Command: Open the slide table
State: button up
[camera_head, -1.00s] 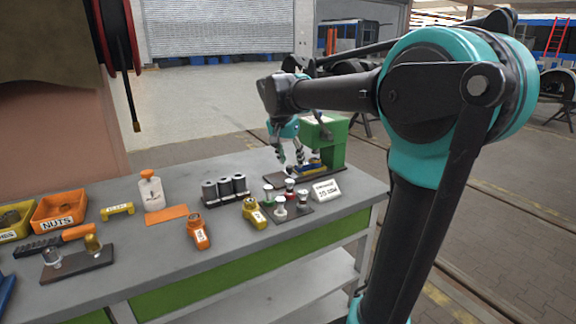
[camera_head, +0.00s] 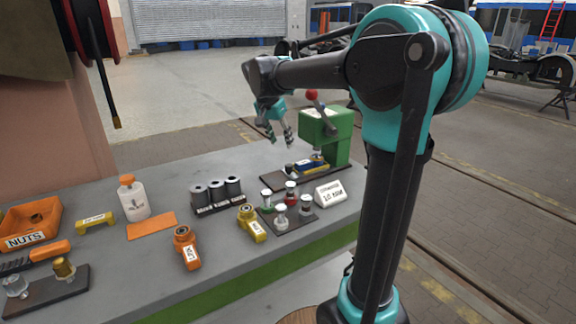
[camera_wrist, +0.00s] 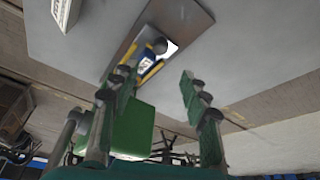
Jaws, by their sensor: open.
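A green press-like unit (camera_head: 325,140) stands at the bench's far right end on a dark base plate (camera_head: 270,181). A small blue and yellow slide block (camera_head: 308,165) with a light label lies low in front of it, with a small round knob at its near end. In the wrist view the slide block (camera_wrist: 146,66) shows between the fingers, beyond the tips. My gripper (camera_head: 279,140) is open and empty, pointing down, above and left of the slide block and apart from it. How far the slide is pulled out is unclear.
A red-balled lever (camera_head: 312,95) rises beside the green unit. A rack of dark cylinders (camera_head: 217,194), a stand of knobbed gauges (camera_head: 287,208), a white sign (camera_head: 330,192) and yellow (camera_head: 252,222) and orange (camera_head: 187,248) tools stand nearer. Bench behind the cylinder rack is clear.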

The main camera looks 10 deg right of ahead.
aim_at(289, 165)
jog(key=x, duration=1.3)
jog(key=shift+w+f, duration=0.1)
jog(key=shift+c, duration=0.5)
grip_shut()
